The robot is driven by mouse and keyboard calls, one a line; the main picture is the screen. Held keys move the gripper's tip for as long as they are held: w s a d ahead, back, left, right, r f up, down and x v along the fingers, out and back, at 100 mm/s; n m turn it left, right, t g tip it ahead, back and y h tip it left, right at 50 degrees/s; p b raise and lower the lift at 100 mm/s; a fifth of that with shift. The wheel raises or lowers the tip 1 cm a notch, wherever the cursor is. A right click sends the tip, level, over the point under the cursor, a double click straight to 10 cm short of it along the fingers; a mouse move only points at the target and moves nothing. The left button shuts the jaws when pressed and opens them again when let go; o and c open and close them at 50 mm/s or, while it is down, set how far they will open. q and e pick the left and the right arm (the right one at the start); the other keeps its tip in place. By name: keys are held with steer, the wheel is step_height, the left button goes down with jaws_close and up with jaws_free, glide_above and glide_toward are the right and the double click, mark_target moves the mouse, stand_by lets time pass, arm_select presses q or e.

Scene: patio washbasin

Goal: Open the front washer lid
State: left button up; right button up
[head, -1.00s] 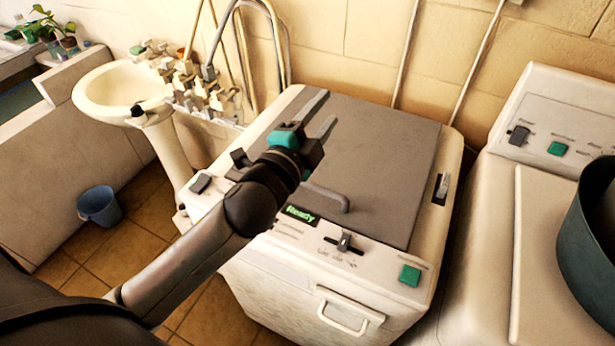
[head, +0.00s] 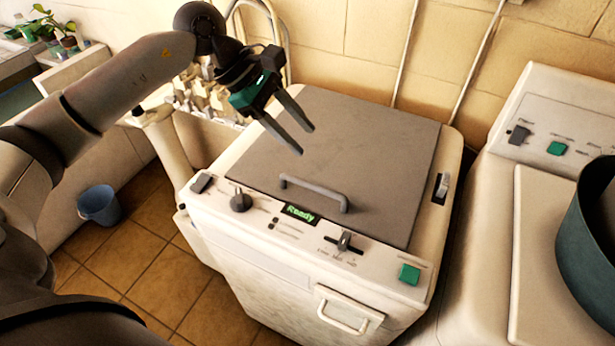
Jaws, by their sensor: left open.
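The front washer (head: 262,262) stands in the middle of the head view. Its grey lid (head: 375,150) lies shut on top, with a grey bar handle (head: 314,190) near the lid's front edge. A small display (head: 300,214) on the front panel reads "Ready". My left gripper (head: 306,140) is open and empty. It hangs above the left part of the lid, behind the handle, with its fingers pointing down and to the right. It appears apart from the handle. My right gripper is not in view.
A second white machine (head: 490,225) stands at the right with a dark pot (head: 590,240) on it. A washbasin is mostly hidden behind my left arm. A blue bucket (head: 99,205) stands on the tiled floor at left. Pipes (head: 405,55) run up the wall.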

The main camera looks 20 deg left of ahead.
arm_select(q)
steer(key=a+y, duration=0.2)
steer(key=a, duration=0.2)
steer(key=p, duration=0.3)
glide_toward(312, 184)
steer(key=x, duration=0.8)
steer(key=shift+c, duration=0.2)
jaws_close()
stand_by(0.7)
